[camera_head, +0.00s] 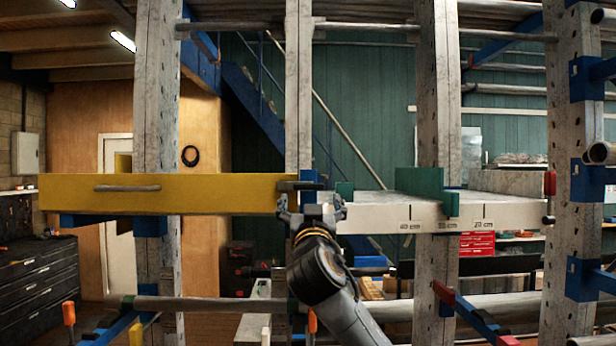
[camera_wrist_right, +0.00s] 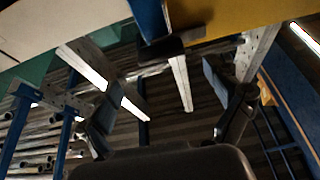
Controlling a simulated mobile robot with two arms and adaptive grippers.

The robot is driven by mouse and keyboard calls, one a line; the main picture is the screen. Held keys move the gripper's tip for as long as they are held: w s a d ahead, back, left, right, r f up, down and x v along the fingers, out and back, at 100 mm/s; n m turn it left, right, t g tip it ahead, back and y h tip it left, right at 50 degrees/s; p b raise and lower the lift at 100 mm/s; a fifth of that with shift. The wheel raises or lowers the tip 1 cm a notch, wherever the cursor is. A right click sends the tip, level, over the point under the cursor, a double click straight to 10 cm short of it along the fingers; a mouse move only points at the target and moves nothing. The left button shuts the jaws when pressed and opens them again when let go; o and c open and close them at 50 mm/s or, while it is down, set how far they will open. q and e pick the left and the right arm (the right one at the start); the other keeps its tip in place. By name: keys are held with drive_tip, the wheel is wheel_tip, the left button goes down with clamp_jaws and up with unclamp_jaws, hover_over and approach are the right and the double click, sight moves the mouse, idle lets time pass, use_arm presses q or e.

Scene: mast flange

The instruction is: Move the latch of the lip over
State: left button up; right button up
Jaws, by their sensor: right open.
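A yellow panel (camera_head: 200,194) with a grey bar handle spans the left of the head view. A small dark latch (camera_head: 290,186) sits at its right end, beside a blue upright piece (camera_head: 308,184). In the wrist view the dark latch (camera_wrist_right: 160,50) lies across the gap between the yellow panel (camera_wrist_right: 250,18) and the blue piece (camera_wrist_right: 148,18). My right gripper (camera_head: 311,206) is open and empty just below the latch, its fingers spread and pointing up. The wrist view shows both fingers of this gripper (camera_wrist_right: 160,100) apart, below the latch. My left gripper is not in view.
A white ledge with marks (camera_head: 400,213) and a green block (camera_head: 420,186) stand to the right of the latch. Grey perforated posts (camera_head: 298,90) rise behind, with horizontal pipes (camera_head: 215,303) below. Blue brackets and red clamps line the lower right.

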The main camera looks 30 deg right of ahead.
sight(309, 188)
drive_tip(key=p+x, duration=0.2)
drive_tip(key=x, duration=0.3)
drive_tip(key=shift+a+r, duration=0.15)
drive_tip(key=shift+w+d+p, duration=0.45)
drive_tip(key=shift+w+p, duration=0.05)
drive_tip(key=shift+w, duration=0.05)
drive_tip(key=shift+c, duration=0.2)
